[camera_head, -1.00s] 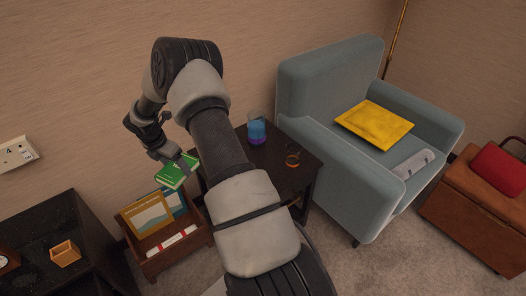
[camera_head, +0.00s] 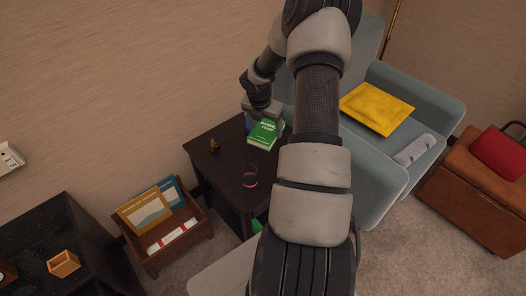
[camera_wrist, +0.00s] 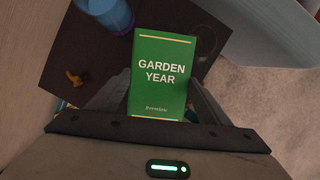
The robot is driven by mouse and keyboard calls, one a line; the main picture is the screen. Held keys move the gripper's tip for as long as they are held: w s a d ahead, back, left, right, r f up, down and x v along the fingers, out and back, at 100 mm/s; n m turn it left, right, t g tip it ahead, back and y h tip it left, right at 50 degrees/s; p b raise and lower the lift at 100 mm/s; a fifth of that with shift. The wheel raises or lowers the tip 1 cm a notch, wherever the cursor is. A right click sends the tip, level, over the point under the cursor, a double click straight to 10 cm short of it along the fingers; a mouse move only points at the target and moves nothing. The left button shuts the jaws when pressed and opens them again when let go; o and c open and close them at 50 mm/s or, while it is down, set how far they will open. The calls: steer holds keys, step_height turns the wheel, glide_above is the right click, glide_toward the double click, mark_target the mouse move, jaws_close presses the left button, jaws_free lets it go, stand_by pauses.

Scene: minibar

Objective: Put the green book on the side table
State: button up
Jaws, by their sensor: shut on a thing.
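The green book (camera_head: 265,134), titled "Garden Year", is gripped by my gripper (camera_head: 262,112) and shows over the far right part of the dark side table (camera_head: 215,172). In the wrist view the book (camera_wrist: 161,60) sits between the two fingers of my gripper (camera_wrist: 160,98), its cover facing the camera. The side table also shows beneath it in the wrist view (camera_wrist: 75,45). I cannot tell whether the book touches the tabletop. My arm hides the table's right side.
A blue cup (camera_wrist: 106,12) stands close to the book, mostly hidden in the head view. A clear glass (camera_head: 250,178) and a small orange-brown object (camera_head: 214,145) are on the table. A grey-blue armchair (camera_head: 435,105) stands right; a wooden magazine box (camera_head: 180,247) stands left.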

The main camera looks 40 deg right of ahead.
mark_target(261, 137)
step_height(261, 137, down, 15)
steer(key=b, duration=0.3)
steer(key=shift+f, duration=0.15)
steer(key=shift+b, duration=0.3)
steer(key=shift+f, duration=0.2)
steer(key=o, duration=1.2)
steer(key=shift+r, duration=0.1)
steer(key=p+v, duration=0.3)
steer(key=v, duration=0.9)
steer(key=shift+a+r, duration=0.1)
